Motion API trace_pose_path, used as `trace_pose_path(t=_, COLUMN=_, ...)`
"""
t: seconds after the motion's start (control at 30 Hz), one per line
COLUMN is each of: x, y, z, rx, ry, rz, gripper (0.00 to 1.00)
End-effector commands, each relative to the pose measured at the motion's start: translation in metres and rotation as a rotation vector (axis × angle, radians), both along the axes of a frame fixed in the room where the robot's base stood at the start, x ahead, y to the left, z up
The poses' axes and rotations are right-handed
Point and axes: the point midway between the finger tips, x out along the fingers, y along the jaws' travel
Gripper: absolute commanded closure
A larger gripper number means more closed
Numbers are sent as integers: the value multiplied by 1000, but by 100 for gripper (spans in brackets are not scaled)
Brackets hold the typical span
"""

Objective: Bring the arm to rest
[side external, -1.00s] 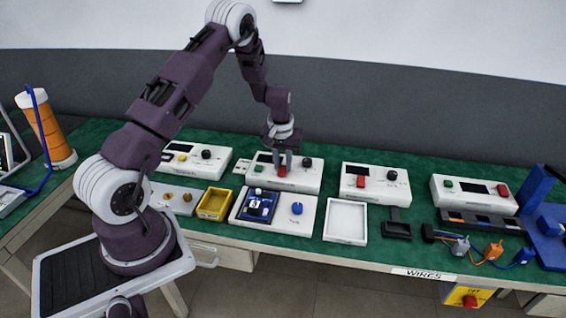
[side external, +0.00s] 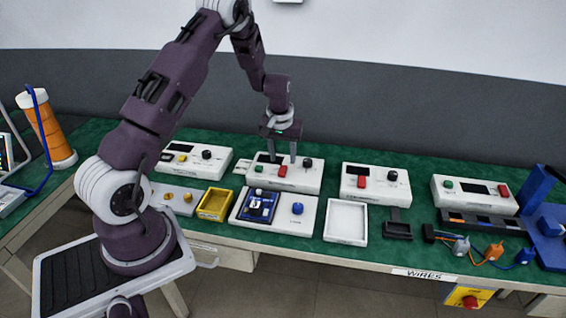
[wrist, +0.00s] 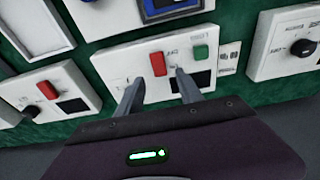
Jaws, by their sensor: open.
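My gripper (side external: 282,151) is open and empty. It hangs over the white control box (side external: 312,176) in the middle of the bench, which has a red slider (side external: 283,171), a black knob and a small dark screen. In the wrist view, my gripper (wrist: 155,85) has its two fingers spread apart. The same box's red slider (wrist: 158,64) shows just beyond and between the fingertips, beside a green button (wrist: 200,52). Nothing is held. The fingers look a little above the box, though contact at the tips is hard to tell.
Similar white boxes stand left (side external: 185,167) and right (side external: 400,196), another farther right (side external: 505,205). In front are a yellow tray (side external: 229,207), a panel with a blue module (side external: 312,215) and a white tray (side external: 359,237). The space above the bench is free.

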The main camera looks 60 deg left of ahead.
Motion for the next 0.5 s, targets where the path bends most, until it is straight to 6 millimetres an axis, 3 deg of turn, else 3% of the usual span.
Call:
trace_pose_path(t=0.1, x=-3, y=-2, z=21, rx=2, ry=-1, rz=-1, gripper=56)
trace_pose_path(t=0.2, x=-4, y=-4, z=31, rx=1, ry=-1, rz=0, gripper=56)
trace_pose_path(t=0.5, x=-5, y=-5, z=34, rx=-1, ry=-1, rz=-1, gripper=56)
